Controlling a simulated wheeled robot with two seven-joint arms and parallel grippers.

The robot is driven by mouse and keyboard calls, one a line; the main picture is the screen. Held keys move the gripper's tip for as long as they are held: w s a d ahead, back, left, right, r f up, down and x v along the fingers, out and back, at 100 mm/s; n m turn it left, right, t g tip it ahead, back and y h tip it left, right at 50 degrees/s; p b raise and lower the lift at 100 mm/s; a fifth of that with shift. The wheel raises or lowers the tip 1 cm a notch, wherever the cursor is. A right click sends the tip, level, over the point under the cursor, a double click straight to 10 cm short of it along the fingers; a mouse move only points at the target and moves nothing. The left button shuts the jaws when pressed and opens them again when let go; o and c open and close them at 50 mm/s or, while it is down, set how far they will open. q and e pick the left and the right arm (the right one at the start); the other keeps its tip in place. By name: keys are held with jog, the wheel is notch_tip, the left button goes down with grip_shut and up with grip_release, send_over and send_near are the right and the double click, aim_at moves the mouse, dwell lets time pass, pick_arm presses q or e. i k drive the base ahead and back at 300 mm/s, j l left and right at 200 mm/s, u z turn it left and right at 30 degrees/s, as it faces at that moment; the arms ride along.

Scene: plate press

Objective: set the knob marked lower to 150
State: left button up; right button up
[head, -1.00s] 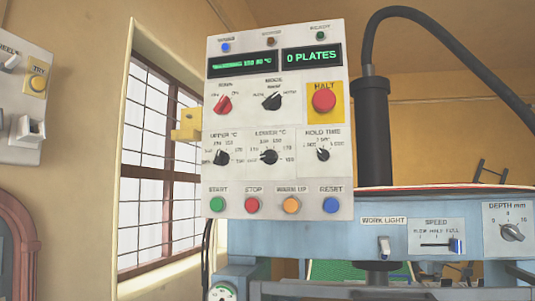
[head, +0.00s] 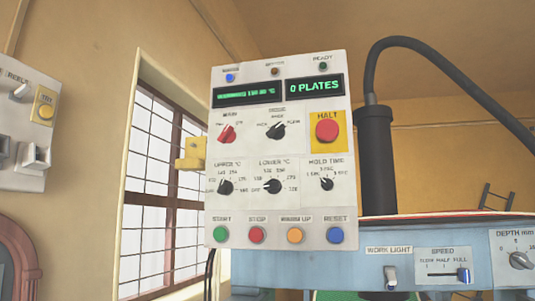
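The knob marked LOWER °C (head: 272,186) is a black rotary knob in the middle of the lower dial row on the white control panel (head: 245,208). A ring of small numbers surrounds it. They are too blurred to read surely, and I cannot tell the exact setting; its light pointer mark seems to face left. Neither of my grippers is in the head view, and nothing touches the knob.
The UPPER °C knob (head: 226,187) is to its left and the HOLD TIME knob (head: 326,184) to its right. Below are the START (head: 221,234), STOP (head: 257,235), WARM UP (head: 295,235) and RESET (head: 336,235) buttons. The red HALT button (head: 327,131) is above right.

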aim_at(273, 186)
jog(key=k+z, duration=0.25)
jog(key=z, duration=0.15)
jog(key=k+z, duration=0.35)
jog(key=k+l+z, duration=0.1)
jog(key=z, duration=0.3)
jog(key=k+l, duration=0.05)
jog(key=k, duration=0.05)
